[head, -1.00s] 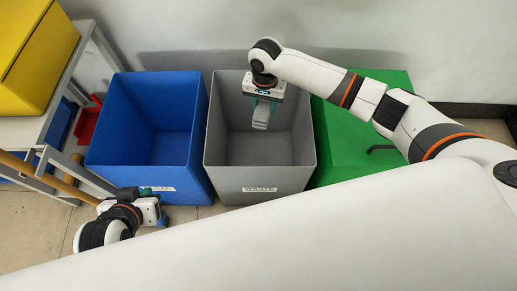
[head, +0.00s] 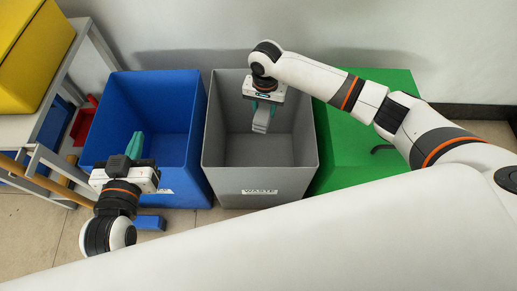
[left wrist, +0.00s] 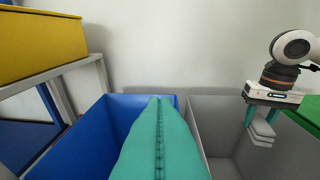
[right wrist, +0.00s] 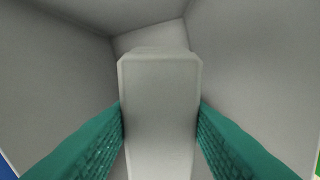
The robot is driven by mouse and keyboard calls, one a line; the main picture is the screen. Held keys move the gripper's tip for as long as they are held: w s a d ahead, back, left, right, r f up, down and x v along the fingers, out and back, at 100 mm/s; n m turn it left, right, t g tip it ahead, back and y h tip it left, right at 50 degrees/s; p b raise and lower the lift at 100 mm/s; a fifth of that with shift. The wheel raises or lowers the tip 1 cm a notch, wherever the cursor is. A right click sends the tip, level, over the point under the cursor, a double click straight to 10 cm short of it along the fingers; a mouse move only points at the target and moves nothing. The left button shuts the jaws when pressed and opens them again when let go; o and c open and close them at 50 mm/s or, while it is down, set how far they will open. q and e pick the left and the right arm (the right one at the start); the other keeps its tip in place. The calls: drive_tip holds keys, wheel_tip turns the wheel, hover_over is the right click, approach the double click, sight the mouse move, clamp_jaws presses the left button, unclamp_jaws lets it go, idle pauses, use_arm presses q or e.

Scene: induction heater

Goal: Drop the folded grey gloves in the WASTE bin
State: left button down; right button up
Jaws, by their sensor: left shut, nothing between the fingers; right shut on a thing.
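The folded grey gloves (head: 262,119) hang from my right gripper (head: 264,104), which is shut on them over the open grey WASTE bin (head: 262,179). In the right wrist view the gloves (right wrist: 160,110) sit between the two teal fingers, with the grey bin walls around and beyond them. The gloves also show in the left wrist view (left wrist: 262,129). My left gripper (head: 135,145) is shut and empty, over the front of the blue bin; its teal fingers (left wrist: 160,130) are pressed together in the left wrist view. The bin floor below the gloves is partly hidden.
An open blue bin (head: 185,180) stands left of the WASTE bin, and a green bin (head: 340,160) stands on its right. A grey rack with a yellow box (head: 30,50) is at the left. A small blue block (head: 150,222) lies on the floor in front.

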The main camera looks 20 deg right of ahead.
drive_tip(key=o, duration=1.1)
drive_tip(key=shift+c, duration=0.2)
drive_tip(key=shift+r, duration=0.1)
drive_tip(key=shift+r, duration=0.25)
wheel_tip(320, 180, up, 6)
drive_tip(key=p, duration=0.2)
drive_tip(key=shift+f+p, duration=0.2)
drive_tip(key=shift+p, duration=0.1)
use_arm(q)
drive_tip(key=s+a+f+g+y+p, duration=0.1)
drive_tip(key=s+a+f+g, duration=0.1)
drive_tip(key=s+f+g, duration=0.3)
drive_tip(key=s+a+f+g+y, duration=0.2)
drive_tip(key=s+f+g, duration=0.3)
drive_tip(key=s, duration=0.4)
drive_tip(key=shift+a+n+g+p, duration=0.3)
drive_tip(key=shift+a+g+p, duration=0.1)
drive_tip(key=shift+a+g, duration=0.3)
use_arm(e)
wheel_tip(320, 180, up, 6)
drive_tip(key=shift+f, duration=0.15)
